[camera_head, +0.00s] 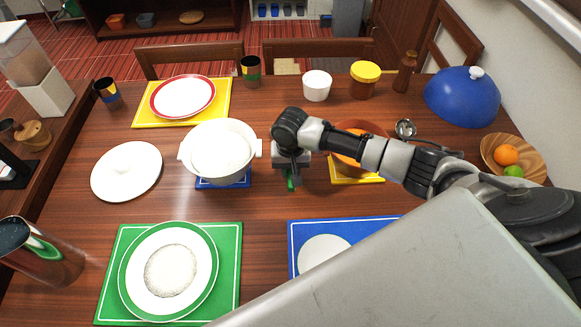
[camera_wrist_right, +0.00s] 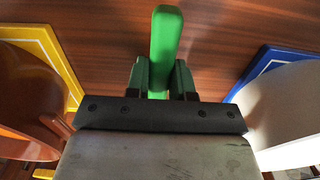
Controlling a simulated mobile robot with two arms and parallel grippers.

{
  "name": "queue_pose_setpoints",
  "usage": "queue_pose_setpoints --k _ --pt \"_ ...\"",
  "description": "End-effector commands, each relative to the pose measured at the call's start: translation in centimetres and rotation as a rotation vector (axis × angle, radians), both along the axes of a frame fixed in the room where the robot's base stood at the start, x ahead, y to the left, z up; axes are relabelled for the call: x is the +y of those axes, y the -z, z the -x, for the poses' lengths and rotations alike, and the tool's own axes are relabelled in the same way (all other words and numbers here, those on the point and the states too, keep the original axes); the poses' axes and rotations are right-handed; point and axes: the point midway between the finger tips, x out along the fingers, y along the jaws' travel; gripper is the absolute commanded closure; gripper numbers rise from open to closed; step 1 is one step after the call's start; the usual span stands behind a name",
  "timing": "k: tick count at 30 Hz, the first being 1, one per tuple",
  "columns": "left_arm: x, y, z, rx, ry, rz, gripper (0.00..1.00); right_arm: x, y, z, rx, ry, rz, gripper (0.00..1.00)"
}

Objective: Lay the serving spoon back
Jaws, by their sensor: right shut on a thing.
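My right gripper (camera_head: 291,172) is over the table between the white pot and the orange bowl. It is shut on a green handle, which I take to be the serving spoon (camera_head: 291,184). In the right wrist view the green handle (camera_wrist_right: 166,45) stands between the two fingers (camera_wrist_right: 160,80). The rest of the spoon is hidden. The white pot (camera_head: 220,150) sits on a blue trivet (camera_head: 222,183) left of the gripper. The orange bowl (camera_head: 352,160), on a yellow trivet (camera_head: 360,179), is partly behind my right arm. My left gripper is not in view.
A white lid (camera_head: 127,170) lies left of the pot. Plates lie on green (camera_head: 225,290) and yellow (camera_head: 222,112) mats. A blue mat (camera_head: 305,228) is in front. A yellow-lidded jar (camera_head: 365,82), blue dome (camera_head: 462,95) and fruit bowl (camera_head: 530,172) stand right.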

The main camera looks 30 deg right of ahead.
Motion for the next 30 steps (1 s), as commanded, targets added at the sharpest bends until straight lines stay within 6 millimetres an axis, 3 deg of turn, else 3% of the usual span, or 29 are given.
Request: queue_pose_setpoints --k 2,15,16,20,30 --pt "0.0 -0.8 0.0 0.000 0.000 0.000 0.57 0.0 0.2 0.0 0.000 0.000 -0.001 1.00" --pt "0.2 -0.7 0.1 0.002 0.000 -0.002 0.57 0.0 1.1 0.0 -0.002 -0.001 0.000 1.00" --pt "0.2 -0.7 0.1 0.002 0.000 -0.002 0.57 0.0 1.1 0.0 -0.002 -0.001 0.000 0.73" --pt "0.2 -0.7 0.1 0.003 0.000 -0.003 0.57 0.0 1.1 0.0 -0.002 -0.001 0.000 0.53" --pt "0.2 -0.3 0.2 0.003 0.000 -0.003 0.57 0.0 1.2 0.0 -0.002 -0.001 0.000 0.52"
